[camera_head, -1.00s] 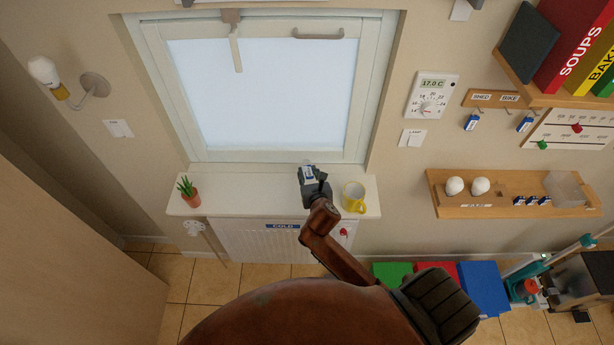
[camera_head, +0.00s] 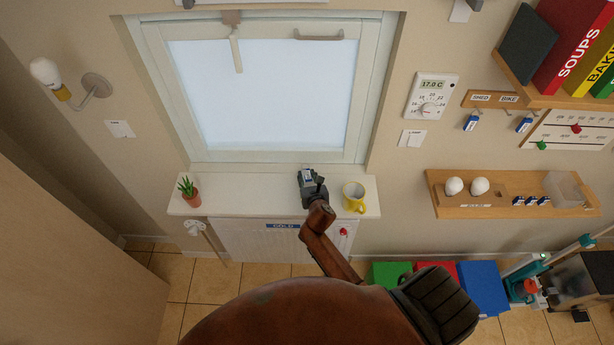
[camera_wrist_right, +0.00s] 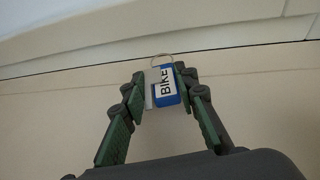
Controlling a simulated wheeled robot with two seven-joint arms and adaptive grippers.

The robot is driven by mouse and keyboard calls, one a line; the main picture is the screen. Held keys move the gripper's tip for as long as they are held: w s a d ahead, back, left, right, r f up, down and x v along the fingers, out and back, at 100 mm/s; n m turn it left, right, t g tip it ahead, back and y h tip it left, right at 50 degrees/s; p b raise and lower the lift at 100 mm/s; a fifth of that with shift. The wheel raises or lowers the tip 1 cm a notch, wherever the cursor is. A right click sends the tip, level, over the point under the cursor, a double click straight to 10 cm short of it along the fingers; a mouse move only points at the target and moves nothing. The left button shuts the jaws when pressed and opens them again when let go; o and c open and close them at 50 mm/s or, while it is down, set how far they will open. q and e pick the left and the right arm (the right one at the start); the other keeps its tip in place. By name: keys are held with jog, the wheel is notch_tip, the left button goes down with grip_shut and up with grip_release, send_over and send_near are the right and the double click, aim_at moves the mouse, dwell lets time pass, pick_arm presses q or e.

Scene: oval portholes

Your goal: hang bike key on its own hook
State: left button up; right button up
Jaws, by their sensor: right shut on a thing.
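My right gripper (camera_head: 307,178) is above the white window sill, left of the yellow mug. In the right wrist view, its fingers (camera_wrist_right: 160,90) are shut on a blue and white key tag (camera_wrist_right: 167,86) marked BIKE, with a thin metal ring (camera_wrist_right: 162,58) at its far end. In the head view the tag is mostly hidden in the gripper. The wooden hook rail (camera_head: 493,99) is on the wall at right, with SHED and BIKE labels. A blue tag (camera_head: 471,123) hangs below SHED and another (camera_head: 524,125) below BIKE; their print is unreadable. My left gripper is not in view.
The sill (camera_head: 250,205) holds a yellow mug (camera_head: 354,197) and a potted plant (camera_head: 189,193). A thermostat (camera_head: 431,97) is left of the rail, a book shelf (camera_head: 540,92) above it, and a wooden shelf (camera_head: 455,210) with white round objects below. Bare wall lies between window and thermostat.

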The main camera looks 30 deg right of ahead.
jog(key=shift+f, duration=0.1)
jog(key=shift+f, duration=0.1)
jog(key=o, duration=1.2)
jog(key=shift+c, duration=0.2)
jog(key=shift+b, duration=0.45)
jog(key=shift+s, duration=0.35)
jog(key=v, duration=0.7)
jog(key=shift+w+a+r+b, duration=0.15)
jog(key=shift+a+r+b, duration=0.15)
jog(key=shift+a+r, duration=0.1)
